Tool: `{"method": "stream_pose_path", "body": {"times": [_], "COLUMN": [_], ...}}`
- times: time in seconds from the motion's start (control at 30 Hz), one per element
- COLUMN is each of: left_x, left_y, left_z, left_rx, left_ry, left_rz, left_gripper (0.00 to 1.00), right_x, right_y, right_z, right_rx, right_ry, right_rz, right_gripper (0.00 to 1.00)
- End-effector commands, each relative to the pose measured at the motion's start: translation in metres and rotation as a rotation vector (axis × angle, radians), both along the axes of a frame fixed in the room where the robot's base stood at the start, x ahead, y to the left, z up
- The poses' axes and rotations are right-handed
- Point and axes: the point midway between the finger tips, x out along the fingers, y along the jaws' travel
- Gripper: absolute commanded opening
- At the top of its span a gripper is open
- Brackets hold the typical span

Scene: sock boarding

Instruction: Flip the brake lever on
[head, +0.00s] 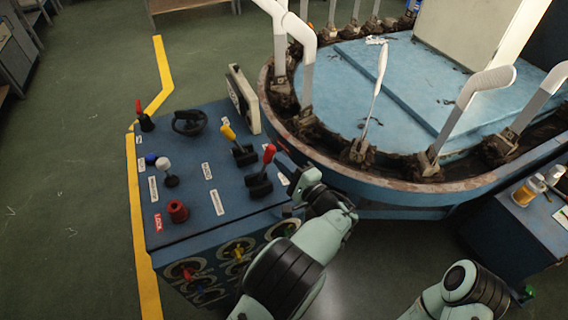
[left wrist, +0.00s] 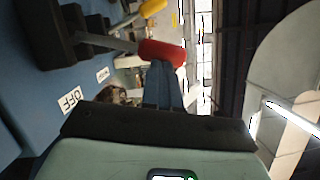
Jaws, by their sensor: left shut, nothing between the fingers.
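A lever with a red handle (head: 269,153) stands on a black base on the blue control panel (head: 190,220), near its right edge. I cannot read which lever is labelled as the brake. In the left wrist view the red handle (left wrist: 162,52) lies right at my fingertips, with an OFF label (left wrist: 69,99) below its base. My left gripper (head: 284,150) is shut and empty, just right of the red handle; I cannot tell whether it touches. It also shows in the left wrist view (left wrist: 162,68). My right gripper is out of view.
A yellow-handled lever (head: 229,133) stands behind the red one. The panel also bears a black wheel (head: 189,122), a white-knobbed lever (head: 165,168) and a red button (head: 177,210). A round machine (head: 350,185) with white upright forms stands close to the right.

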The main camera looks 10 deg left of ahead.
Motion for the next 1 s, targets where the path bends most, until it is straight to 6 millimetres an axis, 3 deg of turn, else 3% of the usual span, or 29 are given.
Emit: {"method": "stream_pose_path", "body": {"times": [0.57, 1.0], "left_x": [-0.006, -0.026], "left_y": [0.01, 0.041], "left_z": [0.007, 0.015], "left_rx": [-0.111, -0.388], "left_ry": [-0.076, -0.261], "left_rz": [0.004, 0.005], "left_gripper": [0.0, 0.0], "right_x": [0.003, 0.014], "right_y": [0.0, 0.0], "right_z": [-0.009, -0.036], "right_rx": [-0.002, -0.008], "right_ry": [-0.013, -0.051], "right_rz": [-0.003, -0.011], "right_gripper": [0.47, 0.47]}}
